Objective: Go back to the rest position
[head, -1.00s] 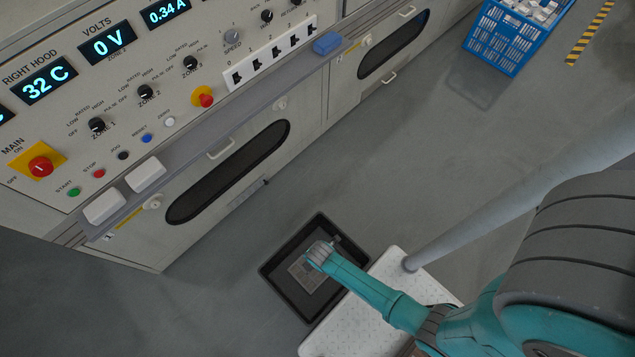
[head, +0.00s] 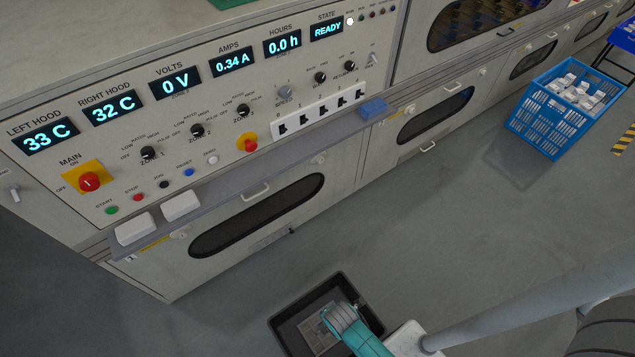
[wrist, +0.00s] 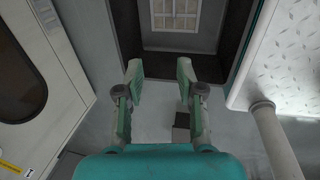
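My gripper (wrist: 160,85) shows in the wrist view with its two fingers apart and nothing between them. In the head view my teal arm reaches in from the lower edge, over the black tray (head: 281,326); the fingertips are hard to make out there. The tray also shows ahead of the fingers in the wrist view (wrist: 228,45), with a pale gridded piece (wrist: 175,14) in it.
The control cabinet (head: 350,160) fills the left and back, its displays reading READY and 0 V. Two white boxes (head: 135,229) and a blue block (head: 373,108) sit on its ledge. A blue crate (head: 545,135) of white boxes stands at right. The middle floor (head: 430,230) is clear.

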